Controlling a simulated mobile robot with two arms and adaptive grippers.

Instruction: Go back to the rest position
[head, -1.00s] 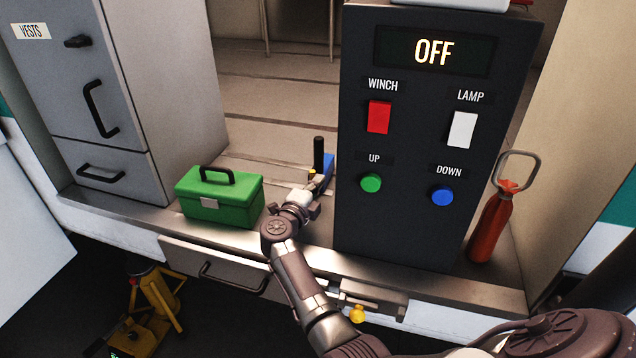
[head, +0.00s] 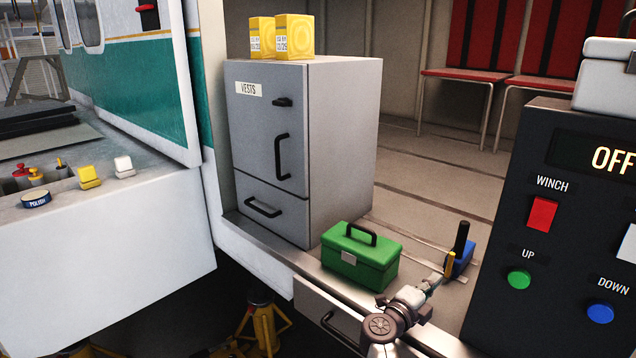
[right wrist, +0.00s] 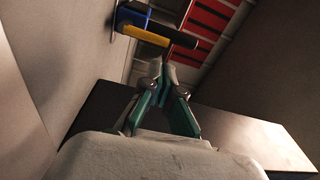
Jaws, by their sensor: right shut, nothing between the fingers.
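My right gripper (head: 436,283) reaches in from the lower edge of the head view, over the sill between the green toolbox and the dark control panel. In the right wrist view its teal fingers (right wrist: 163,82) meet at the tips and hold nothing. Just beyond the fingertips is a blue item with a black upright handle and a yellow part (head: 459,258), which also shows in the right wrist view (right wrist: 150,36). I cannot tell whether the fingers touch it. My left gripper is not in view.
A green toolbox (head: 362,259) stands left of my right gripper. The dark control panel (head: 560,150) reading OFF rises to the right. A grey vests cabinet (head: 340,150) with two yellow boxes (head: 293,36) is behind. A white ledge (head: 100,235) with small items lies left.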

